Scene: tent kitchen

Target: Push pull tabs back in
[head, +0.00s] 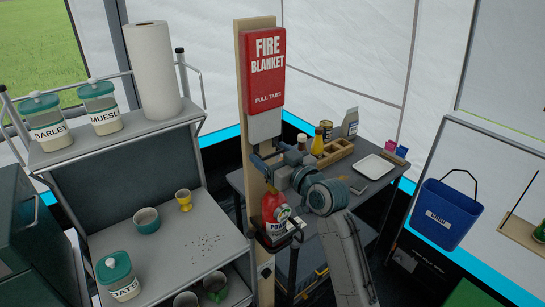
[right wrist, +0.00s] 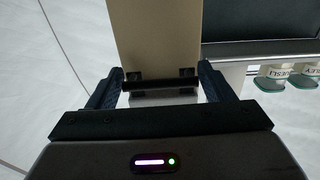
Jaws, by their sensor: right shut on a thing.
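A red fire blanket case (head: 264,70), lettered "PULL TABS", is fixed high on a wooden board (head: 243,120). A pale grey flap (head: 265,127) hangs out below it. My right gripper (head: 265,161) is at the board just below this flap. In the right wrist view, the gripper's fingers (right wrist: 160,82) close on the ends of a dark bar (right wrist: 160,87) with two dark tabs, apparently the pull tabs. The grey flap (right wrist: 165,99) shows beside the bar. The head view does not show the grip clearly. My left gripper is not in view.
A red extinguisher (head: 273,208) hangs on the board below my right gripper. A shelf rack (head: 160,190) with jars and cups stands left. A table (head: 372,192) with bottles, a wooden box and a white tray stands behind my right arm. A blue bin (head: 446,214) is at right.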

